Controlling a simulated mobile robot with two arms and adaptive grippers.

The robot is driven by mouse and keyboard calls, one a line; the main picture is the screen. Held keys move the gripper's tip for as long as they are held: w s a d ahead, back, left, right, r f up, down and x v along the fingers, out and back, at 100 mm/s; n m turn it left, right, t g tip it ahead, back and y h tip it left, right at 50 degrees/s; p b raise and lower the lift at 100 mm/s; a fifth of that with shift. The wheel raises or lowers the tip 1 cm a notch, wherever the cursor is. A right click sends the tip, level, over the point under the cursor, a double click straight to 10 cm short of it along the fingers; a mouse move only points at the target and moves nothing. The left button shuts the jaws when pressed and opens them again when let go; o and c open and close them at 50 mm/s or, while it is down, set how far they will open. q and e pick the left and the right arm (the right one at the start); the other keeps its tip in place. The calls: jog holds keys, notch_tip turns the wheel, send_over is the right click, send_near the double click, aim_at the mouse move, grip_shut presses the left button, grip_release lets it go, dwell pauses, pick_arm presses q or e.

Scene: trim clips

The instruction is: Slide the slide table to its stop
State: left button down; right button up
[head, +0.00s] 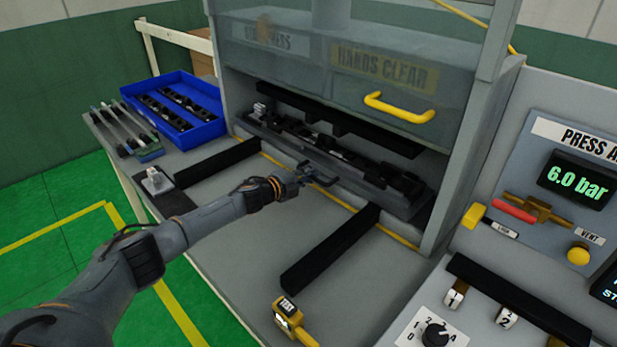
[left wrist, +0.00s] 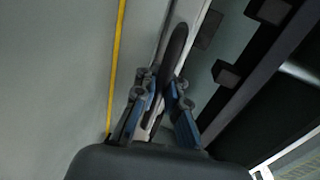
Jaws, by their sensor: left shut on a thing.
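The slide table (head: 372,193) is a long grey plate carrying dark trim parts, inside the press opening under the raised guard. Its dark handle sticks out of the front edge; in the left wrist view the handle (left wrist: 176,48) runs between my fingers. My left gripper (head: 312,176) is at the front of the slide table and is shut on the handle. It also shows in the left wrist view (left wrist: 162,100), with blue-grey fingers on both sides of the handle. Fingers and wrist partly hide the handle. My right gripper is not in view.
Two black rails (head: 217,161) (head: 331,247) lie on the grey bench in front of the opening, with clear bench between them. A guard with a yellow handle (head: 399,107) hangs above. A blue bin (head: 172,112) stands left; a yellow test device (head: 292,320) lies in front.

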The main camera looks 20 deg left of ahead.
pick_arm(q)
jog(key=shift+r, duration=0.1)
jog(key=c, duration=1.4)
grip_release()
jog(key=shift+s, duration=0.1)
jog(key=shift+s+a, duration=0.1)
jog(key=v, duration=1)
jog(key=shift+s, duration=0.25)
jog(key=shift+s+a+r, duration=0.2)
jog(key=shift+s+a, duration=0.05)
jog(key=shift+s, duration=0.35)
